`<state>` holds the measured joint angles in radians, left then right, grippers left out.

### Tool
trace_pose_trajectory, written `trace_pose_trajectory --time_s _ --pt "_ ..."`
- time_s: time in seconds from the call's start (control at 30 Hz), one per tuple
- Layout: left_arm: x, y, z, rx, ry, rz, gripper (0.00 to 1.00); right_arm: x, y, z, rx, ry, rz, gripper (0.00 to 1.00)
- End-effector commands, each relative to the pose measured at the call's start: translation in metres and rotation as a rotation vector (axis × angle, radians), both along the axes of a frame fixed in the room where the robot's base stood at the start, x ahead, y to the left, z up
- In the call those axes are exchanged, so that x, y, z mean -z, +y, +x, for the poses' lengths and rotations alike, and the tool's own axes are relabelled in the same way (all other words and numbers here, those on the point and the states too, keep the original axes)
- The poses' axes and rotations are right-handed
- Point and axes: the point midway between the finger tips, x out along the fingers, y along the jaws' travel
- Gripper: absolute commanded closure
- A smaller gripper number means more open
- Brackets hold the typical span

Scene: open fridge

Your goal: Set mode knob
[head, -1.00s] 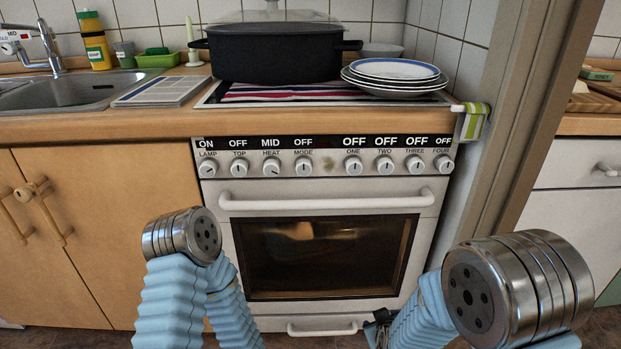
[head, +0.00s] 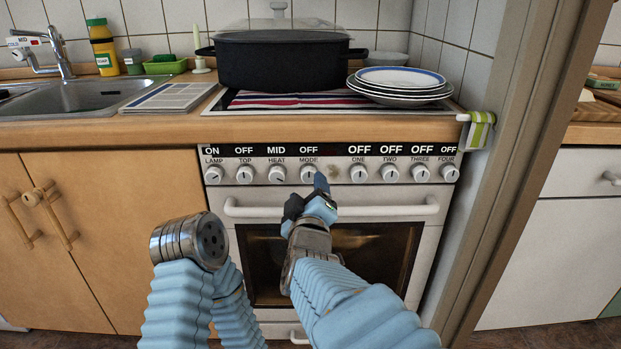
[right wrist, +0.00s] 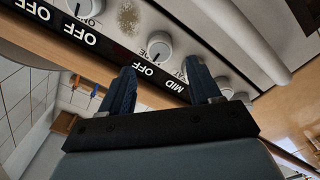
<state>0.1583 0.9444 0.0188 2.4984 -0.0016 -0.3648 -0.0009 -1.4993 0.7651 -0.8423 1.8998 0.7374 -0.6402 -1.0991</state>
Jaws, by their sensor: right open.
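The mode knob (head: 308,173) is a round white knob on the oven's control panel, with OFF shown above its MODE label. In the right wrist view, the mode knob (right wrist: 159,45) appears beyond the gap between my fingertips, and I see no contact. My right gripper (head: 313,190) is in front of the panel, just below and right of the knob in the head view. Its two dark blue fingers (right wrist: 162,72) are apart with nothing between them. My left gripper is out of view; only part of that arm shows.
The heat knob (head: 277,174) is left of the mode knob and knob one (head: 359,173) is to the right, past a brown stain. The oven handle (head: 330,207) runs below the panel. A black pot (head: 285,62) and stacked plates (head: 400,90) sit on the stove above.

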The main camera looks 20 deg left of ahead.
Motion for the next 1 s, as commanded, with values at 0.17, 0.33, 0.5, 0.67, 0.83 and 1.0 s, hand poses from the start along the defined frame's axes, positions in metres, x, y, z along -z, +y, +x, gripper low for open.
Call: trace_pose_trajectory --time_s 0.17,0.33,0.5,0.67,0.83,1.0 --pt "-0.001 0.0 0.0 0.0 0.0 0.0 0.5 0.0 0.009 0.035 0.001 0.0 -0.001 0.37" --pt "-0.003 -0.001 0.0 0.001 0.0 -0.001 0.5 0.0 0.015 0.052 0.001 0.001 0.0 0.37" --pt "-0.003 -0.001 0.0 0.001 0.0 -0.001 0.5 0.001 0.016 0.057 -0.001 0.001 0.0 0.37" --pt "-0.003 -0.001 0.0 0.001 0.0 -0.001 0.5 0.001 0.016 0.057 -0.001 0.001 0.0 0.37" --pt "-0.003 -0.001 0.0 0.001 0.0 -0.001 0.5 0.0 0.016 0.056 -0.001 0.001 0.0 0.6" --pt "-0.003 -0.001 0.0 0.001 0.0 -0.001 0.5 0.0 0.016 0.056 -0.001 0.001 0.0 0.86"
